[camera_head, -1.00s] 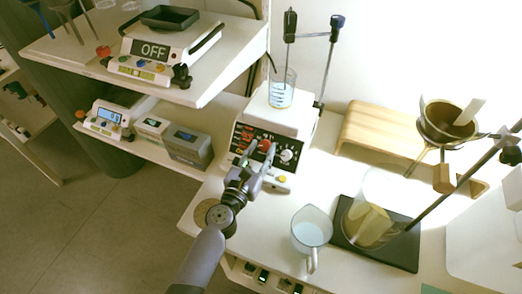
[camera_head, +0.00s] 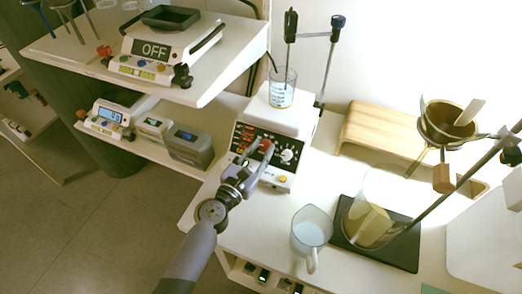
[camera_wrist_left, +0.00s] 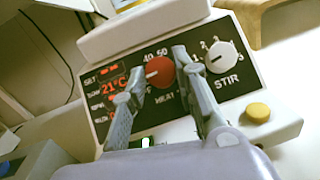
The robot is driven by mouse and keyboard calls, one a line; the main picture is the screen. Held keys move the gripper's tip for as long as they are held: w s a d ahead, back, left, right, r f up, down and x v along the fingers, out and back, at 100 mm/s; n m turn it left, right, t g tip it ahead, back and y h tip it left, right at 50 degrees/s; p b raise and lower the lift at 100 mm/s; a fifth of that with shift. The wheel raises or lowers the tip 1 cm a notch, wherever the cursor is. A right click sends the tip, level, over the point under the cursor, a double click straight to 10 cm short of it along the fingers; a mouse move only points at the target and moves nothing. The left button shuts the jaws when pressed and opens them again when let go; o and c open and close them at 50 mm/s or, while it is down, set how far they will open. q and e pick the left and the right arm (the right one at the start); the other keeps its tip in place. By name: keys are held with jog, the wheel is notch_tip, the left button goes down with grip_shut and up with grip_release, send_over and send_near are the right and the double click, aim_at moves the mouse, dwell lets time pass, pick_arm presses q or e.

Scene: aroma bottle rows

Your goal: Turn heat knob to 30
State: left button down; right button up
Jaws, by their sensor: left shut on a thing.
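The hotplate stirrer (camera_head: 262,165) stands on the white bench with a black front panel. Its red heat knob (camera_wrist_left: 160,71) sits between a red digital display and the white stir knob (camera_wrist_left: 221,57); the red knob also shows in the head view (camera_head: 266,146). My left gripper (camera_head: 257,155) reaches the panel from the front. In the left wrist view its two fingers (camera_wrist_left: 163,75) are on either side of the red knob, shut on it. The display (camera_wrist_left: 113,88) seems to read 21 °C. The knob's pointer is hard to make out. My right gripper is not in view.
A glass beaker (camera_head: 283,92) stands on the hotplate beside a rod stand. A yellow button (camera_wrist_left: 258,112) is at the panel's lower right. A pitcher (camera_head: 311,232) stands to the right of my arm. A scale (camera_head: 160,50) reading OFF is on the upper left shelf.

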pick_arm(q)
jog(key=m+g+h, duration=0.1)
jog(key=m, duration=0.1)
jog(key=m+g+h, duration=0.1)
jog(key=m, duration=0.1)
jog(key=m+g, duration=0.1)
jog(key=m, duration=0.1)
jog(key=shift+w+a+r+h, duration=0.15)
jog(key=shift+w+a+h, duration=0.1)
jog(key=shift+h, duration=0.15)
jog(key=shift+m+g+h, duration=0.3)
jog(key=shift+m+g, duration=0.4)
jog(key=shift+m, duration=0.4)
jog(key=c, duration=1.3)
grip_release()
jog(key=shift+a, duration=0.1)
jog(key=v, duration=1.2)
